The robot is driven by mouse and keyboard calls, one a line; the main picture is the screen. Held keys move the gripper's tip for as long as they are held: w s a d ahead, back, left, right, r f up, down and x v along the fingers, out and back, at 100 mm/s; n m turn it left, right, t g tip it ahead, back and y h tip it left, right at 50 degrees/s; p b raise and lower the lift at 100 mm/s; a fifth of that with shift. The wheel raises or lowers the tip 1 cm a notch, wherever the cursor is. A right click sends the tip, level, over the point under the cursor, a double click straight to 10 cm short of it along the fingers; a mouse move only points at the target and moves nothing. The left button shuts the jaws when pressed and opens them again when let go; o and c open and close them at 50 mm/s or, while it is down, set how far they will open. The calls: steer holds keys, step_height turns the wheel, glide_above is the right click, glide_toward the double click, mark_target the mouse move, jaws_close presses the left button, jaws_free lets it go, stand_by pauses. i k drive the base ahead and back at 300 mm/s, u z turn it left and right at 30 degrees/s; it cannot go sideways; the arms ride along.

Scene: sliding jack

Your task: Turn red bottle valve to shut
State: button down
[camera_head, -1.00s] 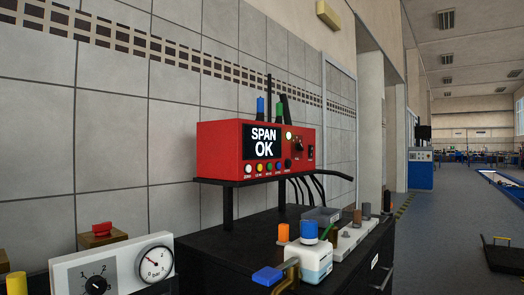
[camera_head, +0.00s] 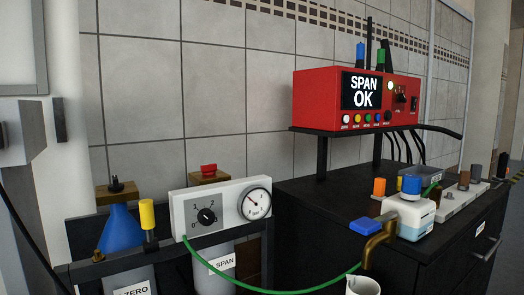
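The red valve knob (camera_head: 208,169) sits on a brown block on top of the grey bottle labelled SPAN (camera_head: 222,265), behind the white panel. The panel hides the middle of that bottle. I cannot tell from the knob whether the valve is open or shut. My gripper is not in view.
The white panel (camera_head: 186,226) carries a dial and a pressure gauge. Left of it are a blue funnel-shaped object (camera_head: 121,228), a yellow knob (camera_head: 147,214) and a bottle labelled ZERO (camera_head: 134,290). A green hose (camera_head: 290,291) runs low across the front. A red box (camera_head: 330,112) showing SPAN OK stands on a shelf above a dark cabinet (camera_head: 345,205).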

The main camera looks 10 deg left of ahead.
mark_target(211, 169)
steer(key=z, duration=0.4)
steer(key=k, duration=0.35)
steer(key=u, duration=1.45)
steer(key=i, duration=1.2)
steer(key=z, duration=0.7)
